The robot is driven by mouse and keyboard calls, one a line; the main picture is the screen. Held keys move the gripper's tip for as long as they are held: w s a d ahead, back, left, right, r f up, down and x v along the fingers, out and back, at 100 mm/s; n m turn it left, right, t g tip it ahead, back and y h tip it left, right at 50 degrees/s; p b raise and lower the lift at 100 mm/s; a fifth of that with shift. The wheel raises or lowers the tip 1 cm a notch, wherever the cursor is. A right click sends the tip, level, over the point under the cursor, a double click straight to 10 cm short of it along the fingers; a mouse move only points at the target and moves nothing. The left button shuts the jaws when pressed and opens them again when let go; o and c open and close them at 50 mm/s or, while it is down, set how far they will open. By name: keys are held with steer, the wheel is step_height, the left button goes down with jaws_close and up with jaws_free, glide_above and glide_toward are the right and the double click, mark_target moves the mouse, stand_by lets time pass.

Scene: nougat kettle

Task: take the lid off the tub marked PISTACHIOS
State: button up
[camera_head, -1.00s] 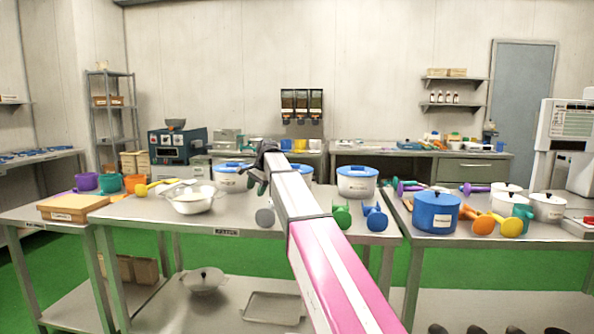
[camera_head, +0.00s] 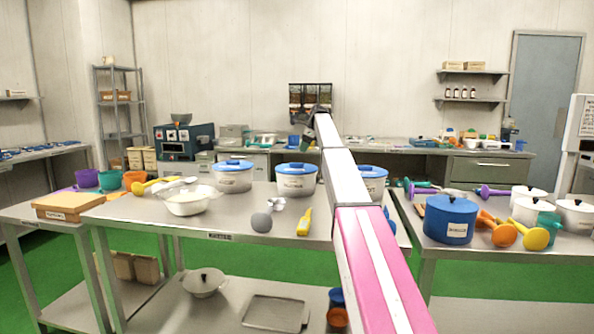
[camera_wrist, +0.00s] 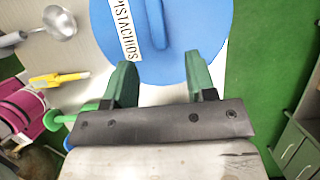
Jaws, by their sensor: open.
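The tub marked PISTACHIOS shows in the wrist view by its round blue lid (camera_wrist: 195,30) at the top, with a raised bar handle (camera_wrist: 158,22) and a white label reading PISTACHIOS (camera_wrist: 128,32). My gripper (camera_wrist: 162,70) is open and empty; its two green fingers stand apart over the near rim of the lid, with the handle beyond them, between their lines. I cannot tell the height gap. In the head view, the rightmost white tub with a blue lid (camera_head: 374,172) is partly hidden by my arm and seems to be this one; its label is not readable there.
Two similar blue-lidded tubs (camera_head: 297,180) (camera_head: 233,177) stand to the left on the same table. A ladle (camera_wrist: 58,22) and a yellow-handled tool (camera_wrist: 58,78) lie left of the tub. Green floor (camera_wrist: 270,70) opens to its right. A blue pot (camera_head: 450,219) stands on the right table.

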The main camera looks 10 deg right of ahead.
mark_target(296, 167)
steer(key=x, duration=0.8)
steer(key=shift+s+a+f, duration=0.1)
steer(key=shift+a, duration=0.15)
jaws_close()
